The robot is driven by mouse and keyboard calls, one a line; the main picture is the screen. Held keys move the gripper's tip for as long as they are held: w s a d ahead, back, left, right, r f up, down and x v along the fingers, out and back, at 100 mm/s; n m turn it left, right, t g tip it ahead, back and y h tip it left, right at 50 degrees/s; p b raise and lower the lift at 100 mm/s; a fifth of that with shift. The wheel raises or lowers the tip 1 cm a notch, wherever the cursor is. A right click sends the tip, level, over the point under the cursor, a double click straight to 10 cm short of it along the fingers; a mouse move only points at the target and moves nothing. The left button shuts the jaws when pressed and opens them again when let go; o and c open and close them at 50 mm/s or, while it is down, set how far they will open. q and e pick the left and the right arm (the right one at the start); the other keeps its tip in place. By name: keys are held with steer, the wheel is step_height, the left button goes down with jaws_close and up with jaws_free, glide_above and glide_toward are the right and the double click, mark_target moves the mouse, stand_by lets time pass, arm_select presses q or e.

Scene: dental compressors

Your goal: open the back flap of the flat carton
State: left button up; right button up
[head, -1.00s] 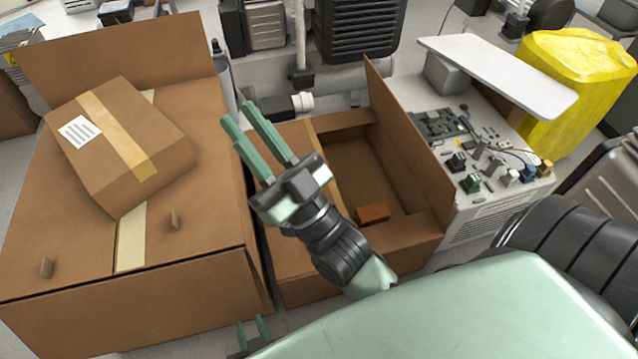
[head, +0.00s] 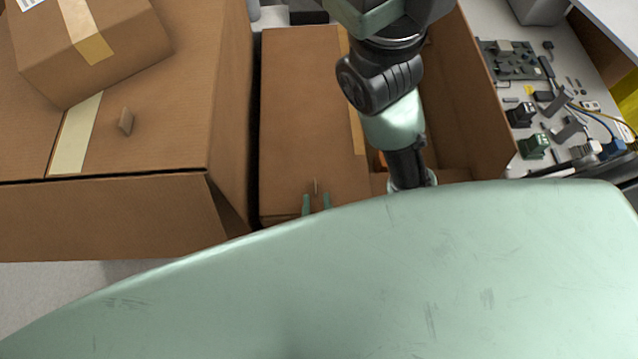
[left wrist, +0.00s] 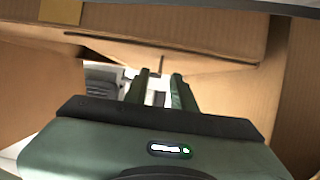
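The flat carton (head: 300,100) stands in the middle of the head view. Its left panel lies flat, with a small upright tab (head: 316,186) near the front edge; its right flap (head: 470,90) stands up. My left gripper (head: 316,204) is at the front of that panel, fingers apart, tips on either side of the tab's line. In the left wrist view the tab (left wrist: 161,64) shows at the gap between the open fingers (left wrist: 158,88); I cannot tell whether they touch it. My right gripper (head: 370,14) is cut off at the top edge, its fingers out of frame.
A larger carton (head: 120,215) stands close on the left with a taped box (head: 110,50) on top. A bench with circuit parts (head: 515,60) is on the right. My right arm crosses above the flat carton. An orange-brown thing inside it is mostly hidden.

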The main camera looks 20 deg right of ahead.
mark_target(316, 193)
arm_select(q)
steer(key=b+x, duration=0.1)
steer(key=x, duration=0.3)
steer(key=shift+f, duration=0.1)
jaws_close()
stand_by(1.4)
